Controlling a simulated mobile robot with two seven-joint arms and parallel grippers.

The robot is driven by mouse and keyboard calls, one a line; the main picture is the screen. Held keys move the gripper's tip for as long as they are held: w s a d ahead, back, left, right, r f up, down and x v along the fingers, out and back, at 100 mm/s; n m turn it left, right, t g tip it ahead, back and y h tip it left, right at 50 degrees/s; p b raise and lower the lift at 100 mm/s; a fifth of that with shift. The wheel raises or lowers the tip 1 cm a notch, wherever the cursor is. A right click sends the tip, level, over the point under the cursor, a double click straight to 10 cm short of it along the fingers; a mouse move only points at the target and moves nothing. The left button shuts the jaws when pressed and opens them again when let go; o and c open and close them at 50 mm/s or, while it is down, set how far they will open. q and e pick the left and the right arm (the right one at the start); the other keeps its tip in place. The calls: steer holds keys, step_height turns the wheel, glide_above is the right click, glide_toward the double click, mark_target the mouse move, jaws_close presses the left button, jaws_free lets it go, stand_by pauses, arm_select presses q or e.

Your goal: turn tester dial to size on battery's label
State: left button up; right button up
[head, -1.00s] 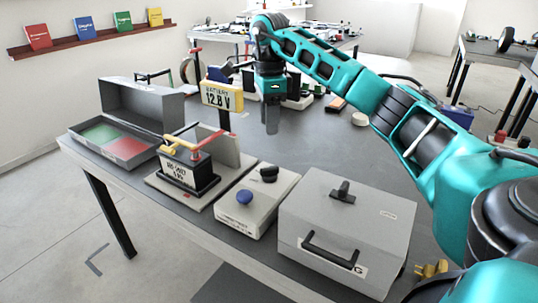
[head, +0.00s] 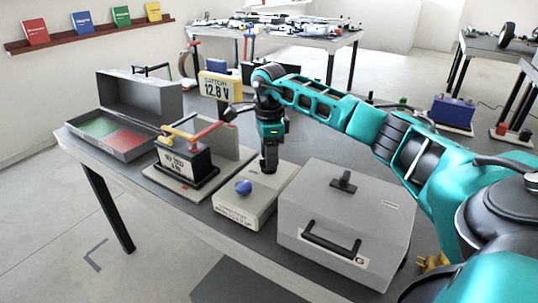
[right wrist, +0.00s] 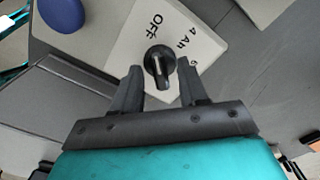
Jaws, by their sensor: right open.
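The tester (head: 240,207) is a pale box on the bench with a blue knob (head: 243,187) near its front. Its black dial (right wrist: 160,66) shows in the right wrist view, with a light pointer line and the labels "OFF", "4 Ah" and a partly hidden one around it. My right gripper (head: 268,168) is over the dial in the head view. In the right wrist view its open fingers (right wrist: 160,84) stand on either side of the dial; whether they touch it I cannot tell. The battery (head: 184,165) is black with a white label too small to read surely. My left gripper is not in view.
A grey case (head: 343,220) with a black handle stands right of the tester. An open grey box (head: 142,100) with green and red compartments is at the left. A yellow "12.8 V" display (head: 213,87) stands behind the battery. The bench behind the case is partly clear.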

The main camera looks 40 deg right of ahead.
steer(key=shift+c, duration=0.2)
steer(key=c, duration=0.3)
jaws_close()
